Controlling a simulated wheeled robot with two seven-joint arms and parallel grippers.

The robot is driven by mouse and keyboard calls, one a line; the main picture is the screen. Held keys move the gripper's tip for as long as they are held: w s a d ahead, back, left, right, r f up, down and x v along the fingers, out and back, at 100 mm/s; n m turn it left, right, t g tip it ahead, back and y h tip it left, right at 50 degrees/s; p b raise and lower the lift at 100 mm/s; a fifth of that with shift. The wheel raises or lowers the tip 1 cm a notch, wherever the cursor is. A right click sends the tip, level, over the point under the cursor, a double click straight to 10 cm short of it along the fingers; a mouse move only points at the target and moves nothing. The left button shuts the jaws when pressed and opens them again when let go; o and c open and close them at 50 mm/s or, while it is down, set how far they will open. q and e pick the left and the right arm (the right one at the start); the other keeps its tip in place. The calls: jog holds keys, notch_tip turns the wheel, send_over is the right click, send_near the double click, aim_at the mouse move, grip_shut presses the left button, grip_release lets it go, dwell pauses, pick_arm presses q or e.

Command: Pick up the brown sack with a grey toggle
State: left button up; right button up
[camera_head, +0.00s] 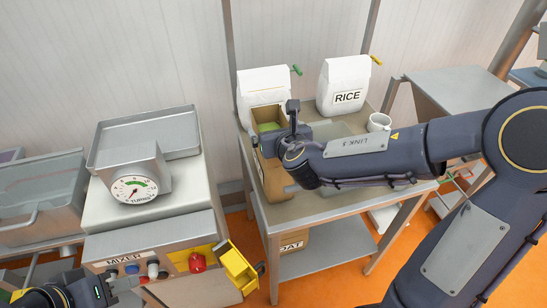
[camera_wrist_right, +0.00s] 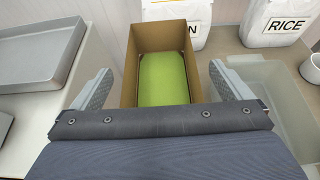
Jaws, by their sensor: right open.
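A brown item marked "OAT" (camera_head: 292,243) stands on the lower shelf of the middle table, mostly hidden by the tabletop. I cannot tell whether it is a sack, and I see no grey toggle. My right gripper (camera_head: 280,145) is open over the table; in the right wrist view its fingers (camera_wrist_right: 162,85) are spread on either side of an open brown box (camera_wrist_right: 127,65) with a green thing (camera_wrist_right: 164,75) inside. Nothing shows held between them. My left gripper (camera_head: 118,286) is low at the left by the mixer front, its jaws too small to judge.
White sacks stand behind the box, one with a green toggle (camera_head: 297,70) and one marked RICE (camera_head: 347,90) with a yellow toggle. A white mug (camera_head: 379,122) and a clear bin (camera_wrist_right: 275,110) are at the right. The mixer (camera_head: 150,205) with a dial stands left.

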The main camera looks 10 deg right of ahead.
jog(key=shift+w+f, duration=0.1)
jog(key=shift+w, duration=0.1)
jog(key=c, duration=1.1)
jog(key=shift+r, duration=0.2)
jog(key=shift+c, duration=0.3)
jog(key=shift+r, duration=0.15)
